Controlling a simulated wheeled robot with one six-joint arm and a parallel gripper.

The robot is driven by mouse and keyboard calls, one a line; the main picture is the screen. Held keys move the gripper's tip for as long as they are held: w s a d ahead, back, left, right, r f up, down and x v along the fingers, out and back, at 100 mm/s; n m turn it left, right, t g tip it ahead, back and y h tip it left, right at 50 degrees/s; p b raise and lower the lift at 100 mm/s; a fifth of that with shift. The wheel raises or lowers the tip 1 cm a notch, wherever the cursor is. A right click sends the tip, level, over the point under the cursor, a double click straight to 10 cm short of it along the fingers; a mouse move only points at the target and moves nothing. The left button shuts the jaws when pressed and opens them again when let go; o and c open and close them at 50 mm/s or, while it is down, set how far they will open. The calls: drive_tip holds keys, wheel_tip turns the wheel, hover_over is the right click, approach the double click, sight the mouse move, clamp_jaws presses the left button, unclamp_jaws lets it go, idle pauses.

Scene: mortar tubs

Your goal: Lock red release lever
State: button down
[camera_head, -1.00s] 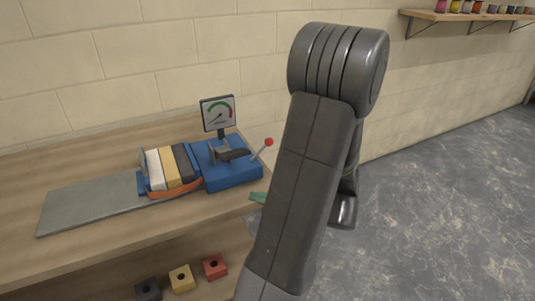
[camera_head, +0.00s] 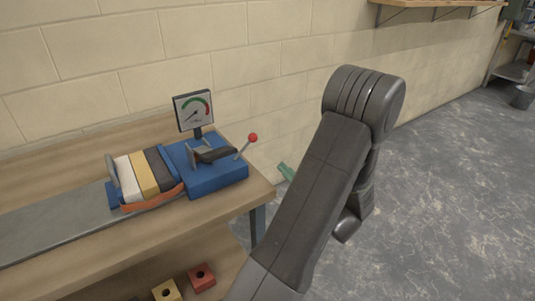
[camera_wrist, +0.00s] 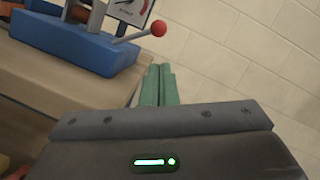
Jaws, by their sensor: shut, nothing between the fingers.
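The release lever (camera_head: 245,146) is a thin metal rod with a red ball knob, tilted up and to the right from the right end of a blue clamp base (camera_head: 222,177). It also shows in the wrist view, with the red knob (camera_wrist: 159,28) at upper middle. My gripper (camera_wrist: 159,72) has green fingers, pressed together and empty, below the knob in the wrist view and apart from it. In the head view the green fingertips (camera_head: 286,171) show right of the bench corner, mostly hidden behind my arm.
A gauge (camera_head: 194,109) stands behind the clamp. Yellow and red blocks (camera_head: 202,278) lie on the lower shelf.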

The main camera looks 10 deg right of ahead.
sight(245, 147)
drive_tip(key=x, duration=1)
drive_tip(key=shift+p, duration=0.35)
drive_tip(key=shift+s+a+r+n+g+y+b, duration=0.15)
drive_tip(key=shift+r+n+b, duration=0.1)
drive_tip(key=shift+n, duration=0.15)
drive_tip(key=shift+w+a+r+n+g+y+b, duration=0.15)
drive_tip(key=shift+n+b, duration=0.1)
drive_tip(key=shift+n, duration=0.15)
drive_tip(key=s+a+r+n+g+b, duration=0.2)
drive_tip(key=a+r+n+g+b, duration=0.1)
drive_tip(key=n+b, duration=0.5)
drive_tip(key=shift+a+r+n+y, duration=0.3)
drive_tip(key=shift+a+r+n, duration=0.4)
drive_tip(key=shift+n, duration=0.6)
